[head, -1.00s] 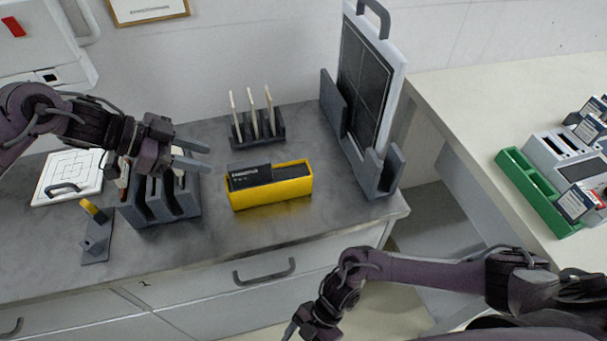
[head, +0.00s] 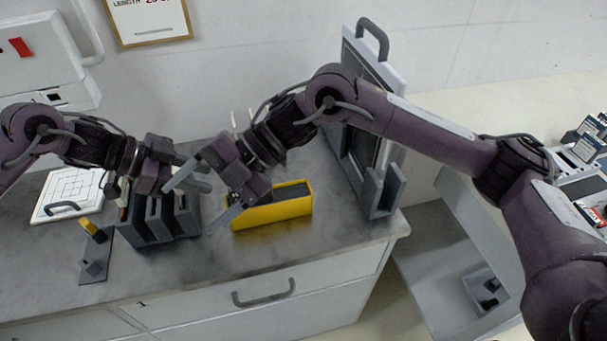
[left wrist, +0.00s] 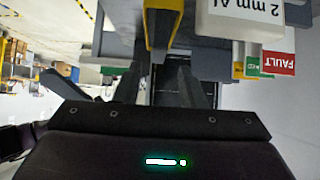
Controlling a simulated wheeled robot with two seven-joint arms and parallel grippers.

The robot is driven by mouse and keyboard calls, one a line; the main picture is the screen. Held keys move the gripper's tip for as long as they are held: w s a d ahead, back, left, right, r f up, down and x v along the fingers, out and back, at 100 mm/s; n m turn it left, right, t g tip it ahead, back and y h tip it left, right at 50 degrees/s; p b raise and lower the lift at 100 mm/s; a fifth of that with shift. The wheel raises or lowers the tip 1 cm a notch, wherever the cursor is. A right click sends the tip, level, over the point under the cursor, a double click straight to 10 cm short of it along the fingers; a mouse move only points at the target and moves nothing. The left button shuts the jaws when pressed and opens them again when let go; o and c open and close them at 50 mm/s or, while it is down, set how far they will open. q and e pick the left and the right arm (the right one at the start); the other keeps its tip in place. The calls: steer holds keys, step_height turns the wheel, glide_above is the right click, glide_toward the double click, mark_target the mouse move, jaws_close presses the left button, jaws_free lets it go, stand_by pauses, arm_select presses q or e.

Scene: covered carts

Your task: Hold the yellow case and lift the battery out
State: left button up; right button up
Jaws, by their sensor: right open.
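The yellow case (head: 285,212) is an open-topped trough on the grey counter. Part of the dark battery (head: 291,191) shows inside at its right end. My right gripper (head: 200,198) is open and empty just left of the case; its wrist covers the case's left end and the rest of the battery. My left gripper (head: 190,172) hovers above the slotted grey rack, left of the case. Its fingers (left wrist: 158,88) are apart with nothing between them in the left wrist view. A yellow part shows ahead of them there, probably the case's end.
The slotted rack (head: 158,222) stands left of the case. A small stand with a yellow knob (head: 92,228) is further left, beside a white board (head: 70,192). A tall panel in a grey holder (head: 378,190) stands to the right. The counter in front of the case is clear.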

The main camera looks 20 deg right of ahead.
steer(key=w+d+r+m+t+h, duration=0.2)
steer(key=w+d+r+m+t, duration=0.25)
steer(key=w+d, duration=0.35)
steer(key=m+g+h, duration=0.1)
steer(key=m+h, duration=0.4)
steer(key=m, duration=0.4)
glide_above(293, 192)
steer(key=d, duration=0.2)
step_height(293, 192, down, 14)
steer(key=shift+r, duration=0.15)
steer(key=shift+s+d+f+h, duration=0.1)
steer(key=shift+d+f+h, duration=0.05)
steer(key=shift+f+h, duration=0.2)
steer(key=x, duration=0.7)
steer(key=shift+s+f, duration=0.1)
steer(key=shift+f, duration=0.05)
steer(key=shift+c, duration=0.2)
